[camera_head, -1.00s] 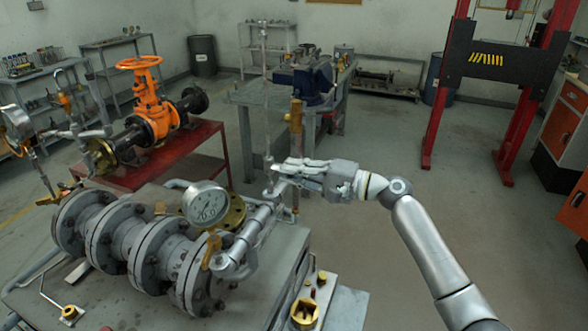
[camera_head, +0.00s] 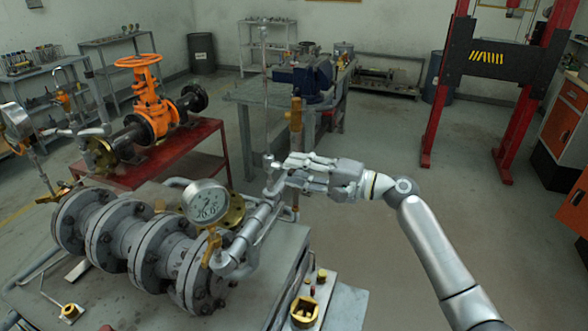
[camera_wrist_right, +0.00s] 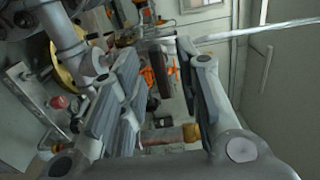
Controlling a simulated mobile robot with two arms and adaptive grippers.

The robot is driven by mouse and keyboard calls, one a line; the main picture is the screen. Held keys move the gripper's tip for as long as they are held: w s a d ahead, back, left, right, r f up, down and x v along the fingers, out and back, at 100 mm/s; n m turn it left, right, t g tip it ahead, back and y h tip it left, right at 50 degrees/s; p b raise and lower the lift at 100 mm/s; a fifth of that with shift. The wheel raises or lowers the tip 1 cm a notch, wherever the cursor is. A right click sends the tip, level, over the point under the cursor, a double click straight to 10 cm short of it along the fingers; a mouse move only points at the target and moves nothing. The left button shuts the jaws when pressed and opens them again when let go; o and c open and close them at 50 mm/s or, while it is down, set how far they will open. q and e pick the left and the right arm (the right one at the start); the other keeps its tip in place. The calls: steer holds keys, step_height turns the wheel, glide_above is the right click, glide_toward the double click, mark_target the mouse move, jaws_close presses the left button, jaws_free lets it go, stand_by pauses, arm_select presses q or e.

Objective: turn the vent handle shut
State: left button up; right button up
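My right gripper (camera_head: 292,172) is at the upper end of the slanted grey vent pipe (camera_head: 262,212), right of the dial gauge (camera_head: 205,201). In the right wrist view its two padded fingers (camera_wrist_right: 158,55) stand apart with a gap between them, and I see nothing clamped there. A yellow lever (camera_head: 212,245) hangs below the gauge. An upright brass-coloured piece (camera_head: 296,115) stands behind the gripper. I cannot tell for sure which part is the vent handle; the fingers hide some of the pipe end. My left gripper is not in view.
The grey flanged valve body (camera_head: 135,245) fills the front left bench. An orange gate valve (camera_head: 148,100) stands on a red table (camera_head: 205,140) behind. A workbench with a blue vise (camera_head: 300,82) is beyond the gripper. The floor (camera_head: 450,220) to the right is open.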

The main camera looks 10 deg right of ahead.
steer(key=v, duration=1.1)
steer(key=shift+a, duration=0.1)
steer(key=d+f+m+h, duration=0.1)
steer(key=d+f+h, duration=0.25)
steer(key=f, duration=1.35)
steer(key=d+f+m+h, duration=0.2)
steer(key=f+h, duration=0.3)
steer(key=f, duration=1.2)
steer(key=s+f+n+g+h, duration=0.1)
steer(key=s+f, duration=0.3)
steer(key=f, duration=0.3)
steer(key=s+f+g+h, duration=0.2)
steer(key=s+f, duration=0.3)
steer(key=f, duration=0.2)
steer(key=s+f+n+g+h, duration=0.1)
steer(key=s+f+n+g, duration=0.15)
steer(key=s+f, duration=0.65)
steer(key=s+f+n+g+h, duration=0.1)
steer(key=s+f+n+h, duration=0.15)
steer(key=s+f, duration=0.7)
steer(key=s+a+f+n+g, duration=0.1)
steer(key=s+a+f+n, duration=0.1)
steer(key=s, duration=0.9)
steer(key=s+a+f+n+g, duration=0.1)
steer(key=s+a+n, duration=0.3)
steer(key=s, duration=0.8)
steer(key=shift+s+f+n, duration=0.2)
steer(key=shift+f+n, duration=0.1)
steer(key=shift+f, duration=0.2)
